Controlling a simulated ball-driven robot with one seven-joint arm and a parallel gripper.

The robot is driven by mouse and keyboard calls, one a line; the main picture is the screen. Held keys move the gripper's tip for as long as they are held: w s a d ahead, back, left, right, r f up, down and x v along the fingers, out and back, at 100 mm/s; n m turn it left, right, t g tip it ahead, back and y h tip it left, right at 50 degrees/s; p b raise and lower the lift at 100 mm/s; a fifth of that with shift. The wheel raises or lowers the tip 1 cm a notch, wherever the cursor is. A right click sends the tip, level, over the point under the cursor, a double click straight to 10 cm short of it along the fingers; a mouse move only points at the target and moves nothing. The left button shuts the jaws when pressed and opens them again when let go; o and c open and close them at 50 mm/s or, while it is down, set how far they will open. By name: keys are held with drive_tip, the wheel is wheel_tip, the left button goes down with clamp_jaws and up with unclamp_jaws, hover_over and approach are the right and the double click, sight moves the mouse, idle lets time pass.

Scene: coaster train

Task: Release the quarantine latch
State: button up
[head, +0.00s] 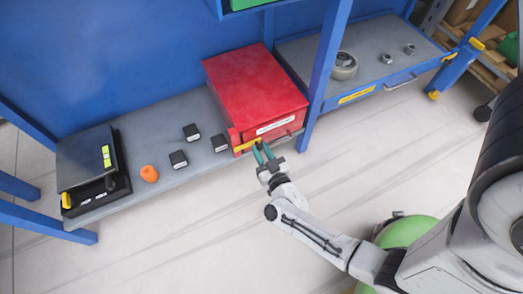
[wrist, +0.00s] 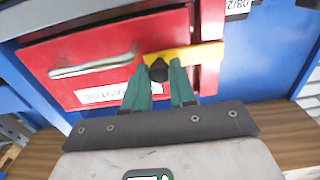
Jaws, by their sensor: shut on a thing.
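A red quarantine box (head: 250,90) stands on the grey shelf, with a white-labelled drawer and a metal handle (wrist: 95,66) on its front. The yellow latch (head: 243,146) is a bar lying across the right end of the drawer front in the wrist view (wrist: 205,54). A black knob (wrist: 158,70) sits at the bar's left end. My gripper (head: 263,153) reaches the box front with its green fingers at the latch. In the wrist view its fingertips (wrist: 165,75) are shut on the black knob. The fingers hide part of the label and the lower latch.
A blue post (head: 325,70) stands just right of the box. The floor in front is clear.

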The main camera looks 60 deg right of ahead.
clamp_jaws()
